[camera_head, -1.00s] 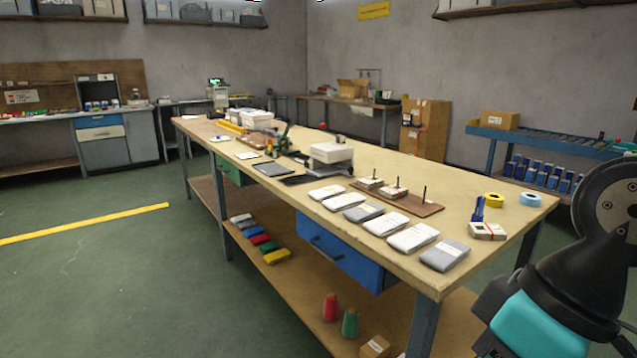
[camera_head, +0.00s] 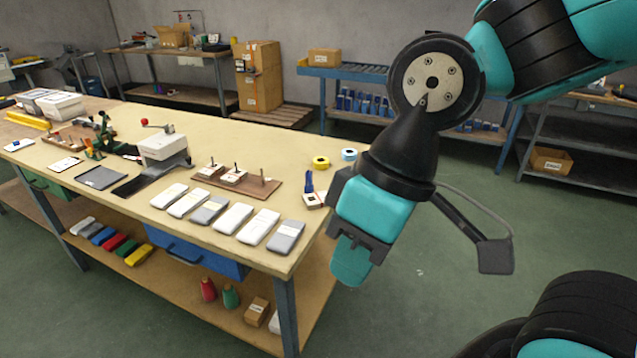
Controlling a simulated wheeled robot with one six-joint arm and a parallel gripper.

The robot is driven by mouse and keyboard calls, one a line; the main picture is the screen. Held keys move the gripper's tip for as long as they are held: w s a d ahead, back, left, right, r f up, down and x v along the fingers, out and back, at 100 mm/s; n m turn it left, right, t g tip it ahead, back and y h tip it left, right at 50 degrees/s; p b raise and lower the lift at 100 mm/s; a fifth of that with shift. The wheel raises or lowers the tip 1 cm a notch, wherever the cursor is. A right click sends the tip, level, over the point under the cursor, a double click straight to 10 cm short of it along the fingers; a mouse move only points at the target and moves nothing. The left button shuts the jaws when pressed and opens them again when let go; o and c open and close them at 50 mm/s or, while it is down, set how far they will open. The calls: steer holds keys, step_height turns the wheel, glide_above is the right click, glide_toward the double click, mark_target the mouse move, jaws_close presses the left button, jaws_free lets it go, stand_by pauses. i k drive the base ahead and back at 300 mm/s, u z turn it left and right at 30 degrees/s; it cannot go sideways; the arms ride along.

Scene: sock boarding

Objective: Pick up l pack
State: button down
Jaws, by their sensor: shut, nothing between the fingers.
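A row of several flat packs lies along the front edge of the workbench (camera_head: 135,180). A white pack (camera_head: 169,196) is at the left end and a grey pack (camera_head: 287,237) at the right end. Between them are another grey pack (camera_head: 209,210) and white packs (camera_head: 232,218). Their labels are too small to read, so I cannot tell which is the L pack. My gripper (camera_head: 350,262) hangs pointing down, shut and empty. It appears to the right of the row, past the bench's front right corner in the picture, apart from all packs.
Behind the packs is a brown board with pegs (camera_head: 262,186). Yellow tape (camera_head: 321,162) and blue tape (camera_head: 349,155) lie near the far right corner. Coloured bundles (camera_head: 113,242) and thread cones (camera_head: 231,296) sit on the lower shelf. Floor right of the bench is clear.

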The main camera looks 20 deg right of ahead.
mark_target(317, 198)
steer(key=u, duration=1.6)
steer(key=i, duration=1.1)
steer(key=z, duration=2.6)
steer(key=i, duration=0.5)
